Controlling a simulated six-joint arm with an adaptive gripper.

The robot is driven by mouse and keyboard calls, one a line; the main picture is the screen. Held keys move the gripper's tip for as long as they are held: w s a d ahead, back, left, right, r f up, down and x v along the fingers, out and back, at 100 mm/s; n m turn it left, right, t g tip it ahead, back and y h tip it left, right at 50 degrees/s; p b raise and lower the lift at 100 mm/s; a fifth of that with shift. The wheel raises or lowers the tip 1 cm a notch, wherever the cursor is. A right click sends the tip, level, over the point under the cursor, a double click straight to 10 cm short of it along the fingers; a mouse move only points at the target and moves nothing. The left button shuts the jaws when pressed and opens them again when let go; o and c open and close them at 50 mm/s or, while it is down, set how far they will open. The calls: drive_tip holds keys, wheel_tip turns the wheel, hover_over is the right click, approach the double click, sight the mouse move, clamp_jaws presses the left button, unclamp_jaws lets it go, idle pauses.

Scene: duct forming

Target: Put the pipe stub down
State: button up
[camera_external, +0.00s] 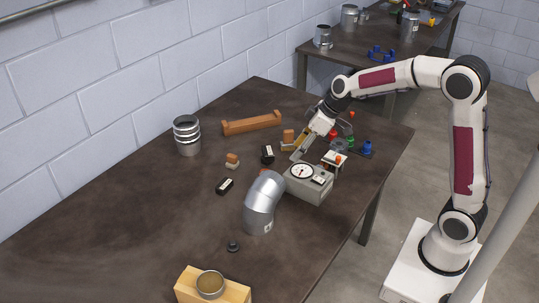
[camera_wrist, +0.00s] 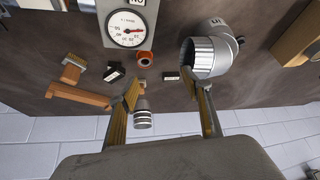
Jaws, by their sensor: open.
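A short copper-coloured ring, which looks like the pipe stub (camera_wrist: 145,58), rests by the gauge box in the wrist view. In the external view a small coppery piece (camera_external: 264,172) shows at the box's far left edge, partly hidden. My gripper (camera_external: 297,153) is above the table, behind the gauge box. In the wrist view its two yellowish fingers (camera_wrist: 160,72) are spread wide with nothing between them. The ring lies beyond the fingertips, apart from them.
The gauge box (camera_external: 309,183) and silver elbow duct (camera_external: 262,204) stand close by. A ribbed pipe (camera_external: 187,135), an orange-brown bracket (camera_external: 251,123), small dark blocks (camera_external: 224,186) and a wooden block (camera_external: 236,293) lie around. The left tabletop is mostly clear.

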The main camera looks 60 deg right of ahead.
drive_tip(key=s+a+r+m, duration=0.1)
drive_tip(key=s+r, duration=0.2)
drive_tip(key=s, duration=0.5)
drive_tip(key=s+a+r+m, duration=0.1)
drive_tip(key=s+r, duration=0.3)
drive_tip(key=s, duration=0.4)
drive_tip(key=s+d+f+m+h, duration=0.1)
drive_tip(key=s+m+h, duration=0.1)
drive_tip(key=s, duration=1.4)
drive_tip(key=shift+d+f, duration=0.4)
